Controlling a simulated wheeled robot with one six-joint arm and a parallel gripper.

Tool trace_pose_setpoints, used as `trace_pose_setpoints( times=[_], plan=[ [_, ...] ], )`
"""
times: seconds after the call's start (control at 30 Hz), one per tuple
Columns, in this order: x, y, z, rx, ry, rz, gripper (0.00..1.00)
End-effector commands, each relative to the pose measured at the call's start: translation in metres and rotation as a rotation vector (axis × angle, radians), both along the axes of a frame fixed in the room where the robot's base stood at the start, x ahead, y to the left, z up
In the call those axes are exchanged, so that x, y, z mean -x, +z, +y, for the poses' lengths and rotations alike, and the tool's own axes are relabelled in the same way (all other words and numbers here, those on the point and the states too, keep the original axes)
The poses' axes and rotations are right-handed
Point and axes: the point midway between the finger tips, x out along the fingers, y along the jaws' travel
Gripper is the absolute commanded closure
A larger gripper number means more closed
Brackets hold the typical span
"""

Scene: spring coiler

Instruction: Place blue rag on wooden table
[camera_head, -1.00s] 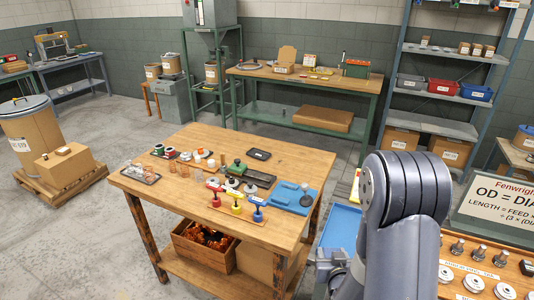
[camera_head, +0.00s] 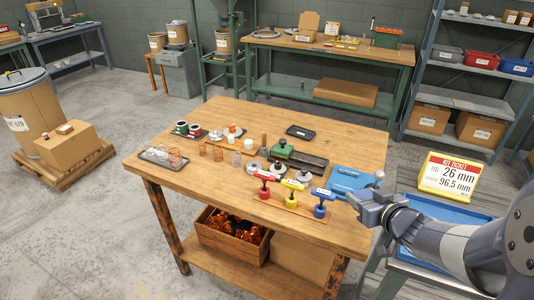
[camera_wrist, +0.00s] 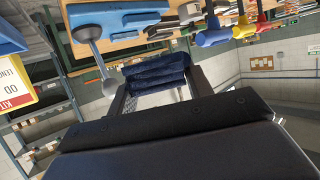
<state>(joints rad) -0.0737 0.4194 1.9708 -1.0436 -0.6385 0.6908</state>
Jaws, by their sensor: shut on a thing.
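The wooden table (camera_head: 225,113) stands in the middle of the head view, its top partly covered with small parts and partly bare. My gripper (camera_head: 366,203) is at the table's right front edge in the head view. In the wrist view my gripper (camera_wrist: 157,88) is shut on the blue rag (camera_wrist: 155,68), a dark blue folded cloth held between the two fingers. I cannot make out the rag in the head view. The wooden table shows upside down at the top of the wrist view (camera_wrist: 130,43).
A blue fixture (camera_head: 350,182) lies on the table's right side, close to my gripper. Red, yellow and blue-handled tools (camera_head: 291,195) stand along the front edge.

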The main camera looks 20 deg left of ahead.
Motion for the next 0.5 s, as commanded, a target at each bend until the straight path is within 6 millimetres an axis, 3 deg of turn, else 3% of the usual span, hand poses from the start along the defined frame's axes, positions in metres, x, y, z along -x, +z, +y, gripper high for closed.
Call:
trace_pose_setpoints(
  times=[0.37, 0.5],
  plan=[
    [0.002, 0.008, 0.010, -0.002, 0.085, 0.000, 0.73],
    [0.002, -0.005, 0.010, -0.001, 0.086, 0.005, 0.73]
  ],
)
